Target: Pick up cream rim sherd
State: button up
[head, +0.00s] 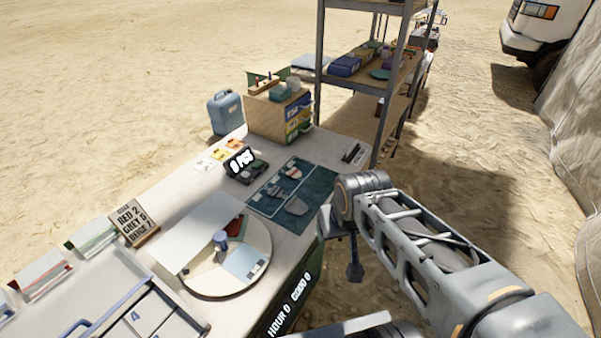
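A dark teal mat (318,188) lies on the long table, with several small sherds on it. One is a larger grey piece (296,207) near the mat's front edge. A pale piece with a reddish part (294,171) lies farther back. I cannot tell which piece is the cream rim sherd at this size. My gripper (354,272) points down as a small dark shape, beyond the table's right edge and apart from the mat. Its fingers are too small to tell whether they are open or shut.
A small display (240,161), a wooden drawer box (268,118) and a sign (131,222) stand on the table. A metal shelf (319,60) rises behind. Open sand lies right of the table.

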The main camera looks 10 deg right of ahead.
aim_at(294, 173)
jog(key=z, duration=1.6)
jog(key=i, duration=2.5)
jog(key=u, duration=4.4)
jog(key=i, duration=0.5)
jog(key=z, duration=0.05)
